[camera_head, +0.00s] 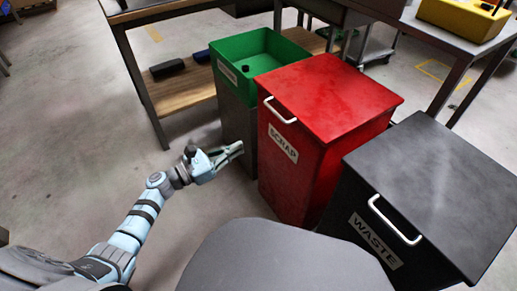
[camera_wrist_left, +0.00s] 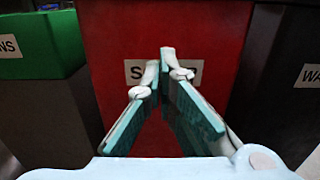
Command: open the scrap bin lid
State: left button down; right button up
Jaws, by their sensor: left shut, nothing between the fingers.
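The red scrap bin (camera_head: 292,172) stands in the middle of the head view with a "SCRAP" label on its front. Its red lid (camera_head: 330,95) lies flat and closed on top, with a white handle (camera_head: 280,110) at the lid's front edge. My left gripper (camera_head: 240,148) is shut and empty, in front of the bin and lower than the handle. In the left wrist view the fingers (camera_wrist_left: 166,62) point at the bin's red front (camera_wrist_left: 120,50) and partly cover the label. The handle is not seen there. My right gripper is not in view.
A black waste bin (camera_head: 440,180) with a closed lid and white handle stands close on the right. An open green-topped bin (camera_head: 255,52) stands on the left. A workbench with a wooden shelf (camera_head: 180,90) is behind. The floor at left is clear.

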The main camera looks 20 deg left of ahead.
pick_arm(q)
jog(key=w+d+r, duration=0.5)
jog(key=w+d, duration=0.1)
jog(key=w, duration=0.2)
jog(key=shift+d, duration=0.35)
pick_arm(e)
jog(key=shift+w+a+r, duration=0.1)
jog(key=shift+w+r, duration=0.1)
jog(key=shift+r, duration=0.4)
